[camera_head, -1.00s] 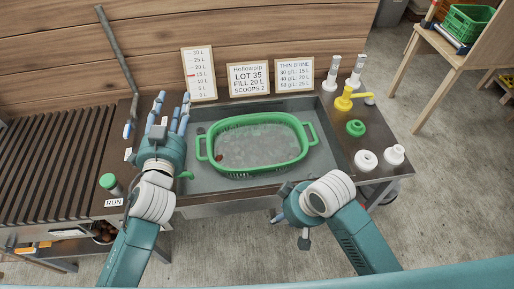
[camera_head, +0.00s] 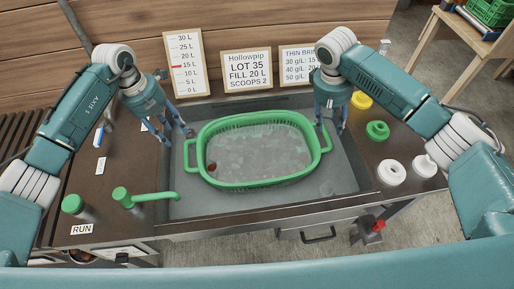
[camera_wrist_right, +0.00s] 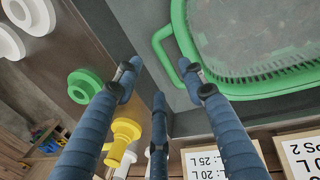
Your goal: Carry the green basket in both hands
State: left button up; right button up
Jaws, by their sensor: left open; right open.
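The green basket (camera_head: 252,186) sits in the sink, with a loop handle at its left and right ends and many pale round things inside. My left gripper (camera_head: 178,132) hangs open and empty, fingers down, just behind and left of the left handle. My right gripper (camera_head: 331,122) is open above the right handle's back side, fingers down. In the right wrist view, the basket's handle (camera_wrist_right: 160,50) lies just beyond the spread blue fingers of my right gripper (camera_wrist_right: 160,72). I see no clear contact there.
The grey sink (camera_head: 345,178) surrounds the basket. Green (camera_head: 377,131) and white (camera_head: 391,173) fittings are on the right counter. Signs (camera_head: 246,70) stand behind.

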aim_at(185, 148)
pick_arm(q)
jog(key=x, duration=0.7)
jog(key=s+x, duration=0.1)
jog(key=x, duration=0.2)
jog(key=shift+a+f, duration=0.15)
jog(key=shift+f, duration=0.05)
pick_arm(e)
jog(key=f, duration=0.3)
jog(key=d+f, duration=0.1)
jog(key=f, duration=0.2)
jog(key=d+f, duration=0.1)
jog(key=f, duration=0.3)
jog(key=shift+s+d, duration=0.1)
jog(key=shift+s, duration=0.25)
pick_arm(q)
jog(key=shift+c, duration=0.2)
pick_arm(e)
jog(key=shift+c, duration=0.2)
pick_arm(q)
grip_shut()
pick_arm(e)
grip_shut()
pick_arm(q)
jog(key=shift+w+r, duration=0.25)
pick_arm(e)
jog(key=shift+w+r, duration=0.15)
